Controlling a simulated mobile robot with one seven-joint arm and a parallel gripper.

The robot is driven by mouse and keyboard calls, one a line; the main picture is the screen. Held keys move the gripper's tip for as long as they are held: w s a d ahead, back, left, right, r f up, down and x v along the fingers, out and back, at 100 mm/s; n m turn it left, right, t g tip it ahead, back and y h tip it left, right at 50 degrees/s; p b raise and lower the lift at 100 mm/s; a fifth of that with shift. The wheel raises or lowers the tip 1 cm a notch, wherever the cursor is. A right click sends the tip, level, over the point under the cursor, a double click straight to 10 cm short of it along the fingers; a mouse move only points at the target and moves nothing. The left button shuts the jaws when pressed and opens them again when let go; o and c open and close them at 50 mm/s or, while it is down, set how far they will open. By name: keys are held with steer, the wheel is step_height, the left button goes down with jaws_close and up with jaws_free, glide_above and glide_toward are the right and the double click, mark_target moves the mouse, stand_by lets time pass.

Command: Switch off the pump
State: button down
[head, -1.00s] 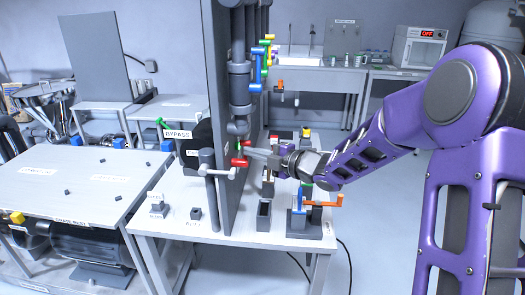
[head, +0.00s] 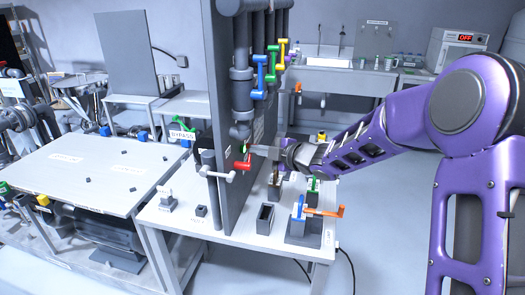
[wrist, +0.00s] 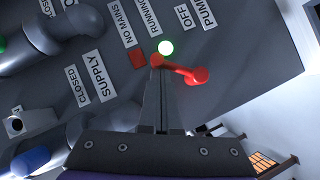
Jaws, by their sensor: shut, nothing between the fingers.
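The pump switch is a red lever (wrist: 182,69) on a dark grey upright panel. Labels reading PUMP (wrist: 206,13), OFF and RUNNING lie near it in the wrist view. A round green lamp (wrist: 166,47) glows beside the lever. The red lever also shows in the head view (head: 242,165) at the panel's edge. My gripper (wrist: 160,72) is shut and empty. Its fingertips are at the lever's pivot end in the wrist view; I cannot tell whether they touch. In the head view my gripper (head: 254,150) reaches the panel from the right.
A dull red square (wrist: 137,57) lies by the NO MAINS label. Pipes and SUPPLY and CLOSED labels (wrist: 87,76) are at left. Colored valve handles (head: 258,72) stand above the lever. An orange handle (head: 325,212) and blocks stand on the white bench (head: 240,232).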

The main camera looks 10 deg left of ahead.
steer(key=shift+w+f, duration=0.6)
steer(key=shift+w, duration=0.25)
steer(key=shift+w+f, duration=0.6)
steer(key=shift+w, duration=0.25)
steer(key=shift+f+b, duration=0.1)
steer(key=shift+b, duration=0.25)
